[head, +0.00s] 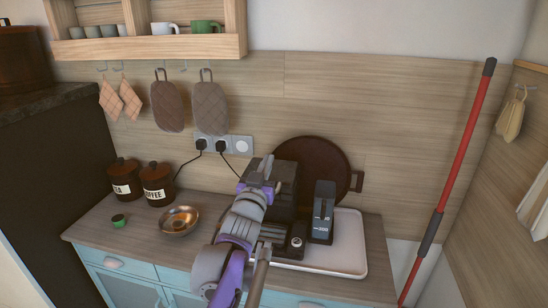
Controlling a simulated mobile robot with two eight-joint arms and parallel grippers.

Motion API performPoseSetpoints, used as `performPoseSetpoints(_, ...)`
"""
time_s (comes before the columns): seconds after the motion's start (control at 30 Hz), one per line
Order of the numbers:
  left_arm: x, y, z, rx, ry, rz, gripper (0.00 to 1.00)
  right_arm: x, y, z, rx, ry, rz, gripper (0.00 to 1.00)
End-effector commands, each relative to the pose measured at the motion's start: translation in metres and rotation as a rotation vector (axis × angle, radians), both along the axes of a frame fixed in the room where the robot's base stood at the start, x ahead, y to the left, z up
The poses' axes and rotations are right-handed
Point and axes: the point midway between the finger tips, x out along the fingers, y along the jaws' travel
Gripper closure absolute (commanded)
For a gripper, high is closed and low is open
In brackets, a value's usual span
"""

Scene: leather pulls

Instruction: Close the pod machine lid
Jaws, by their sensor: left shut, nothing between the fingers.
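The black pod machine (286,190) stands on a white tray (345,256) on the counter. My left arm crosses in front of it and hides much of its front and left side, so I cannot tell how far its lid is open. My left gripper (262,167) is at the upper left of the machine, near its top. Its fingers are shut with nothing held. I cannot tell whether it touches the machine. My right gripper is out of view.
A dark upright device (322,212) stands right of the machine, before a round brown pan or tray (318,157). A copper bowl (179,220), a small green-topped pod (119,220) and two canisters (157,184) are at left. A red-handled pole (462,144) leans at right.

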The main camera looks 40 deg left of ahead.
Motion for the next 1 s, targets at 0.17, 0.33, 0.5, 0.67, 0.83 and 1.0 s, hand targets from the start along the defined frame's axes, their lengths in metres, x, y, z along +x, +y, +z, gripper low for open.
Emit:
performPoseSetpoints(0.17, -0.009, -0.003, -0.013, 0.063, -0.109, 0.009, 1.00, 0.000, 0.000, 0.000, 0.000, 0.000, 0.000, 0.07)
performPoseSetpoints(0.33, -0.018, -0.006, -0.029, 0.112, -0.186, 0.017, 1.00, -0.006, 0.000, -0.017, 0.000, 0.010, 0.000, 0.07)
performPoseSetpoints(0.5, -0.023, -0.010, -0.048, 0.159, -0.263, 0.018, 1.00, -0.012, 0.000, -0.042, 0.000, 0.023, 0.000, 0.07)
performPoseSetpoints(0.67, -0.028, -0.013, -0.065, 0.199, -0.332, 0.017, 1.00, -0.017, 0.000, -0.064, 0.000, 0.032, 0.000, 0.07)
performPoseSetpoints(0.83, -0.031, -0.014, -0.075, 0.207, -0.346, 0.019, 1.00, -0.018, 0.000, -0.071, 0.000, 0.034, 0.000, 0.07)
performPoseSetpoints(1.0, -0.032, -0.015, -0.081, 0.206, -0.345, 0.019, 1.00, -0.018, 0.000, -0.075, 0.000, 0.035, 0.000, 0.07)
